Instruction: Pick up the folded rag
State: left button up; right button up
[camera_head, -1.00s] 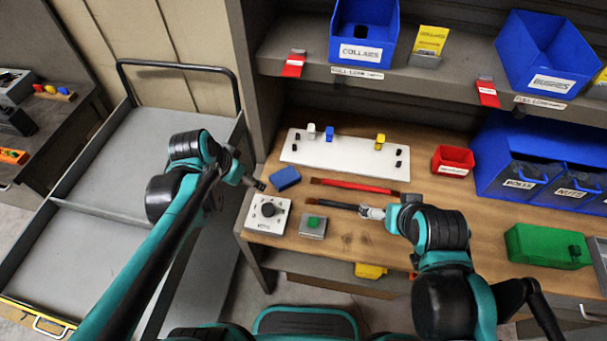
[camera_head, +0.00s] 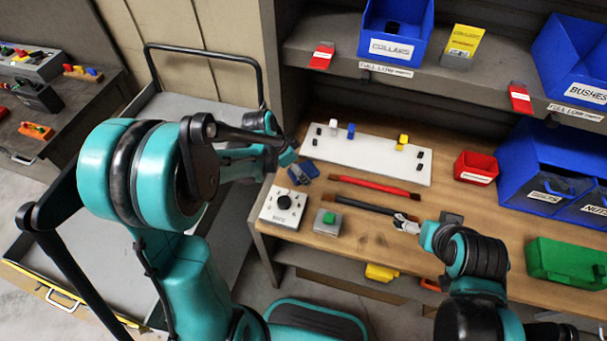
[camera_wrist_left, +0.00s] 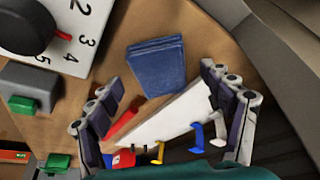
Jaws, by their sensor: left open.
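The folded rag (camera_head: 302,168) is a small blue folded cloth on the wooden bench, left of the white board. In the head view my left gripper (camera_head: 299,180) is over it and hides part of it. In the left wrist view the whole rag (camera_wrist_left: 157,68) shows flat on the wood. My left gripper (camera_wrist_left: 160,88) is open there, its fingers apart on either side of the view, with the rag lying beyond and between them. My right gripper (camera_head: 405,224) is low at the bench, by the right end of a dark bar; its jaws are too small to read.
A dial box (camera_head: 284,205) and a green-button box (camera_head: 328,221) stand in front of the rag. The white board (camera_head: 372,160) with pegs lies behind, a red bar (camera_head: 375,186) to the right. The shelf edge (camera_head: 440,85) overhangs the back.

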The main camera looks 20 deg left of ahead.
aim_at(304, 161)
pick_arm(q)
jog(key=shift+x, duration=0.75)
jog(key=shift+r, duration=0.1)
jog(key=shift+c, duration=0.9)
jog(key=c, duration=0.9)
jog(key=shift+c, duration=0.2)
jog(key=shift+r, duration=0.6)
jog(key=r+p, duration=0.1)
jog(key=r, duration=0.1)
jog(key=d+r+p, duration=0.1)
jog(key=r, duration=0.1)
jog(key=shift+s+d, duration=0.15)
jog(key=shift+s, duration=0.05)
jog(key=s+d+r+p, duration=0.2)
jog(key=d+r, duration=0.3)
jog(key=d, duration=0.5)
jog(key=shift+s+r+p, duration=0.25)
jog(key=shift+r+p, duration=0.15)
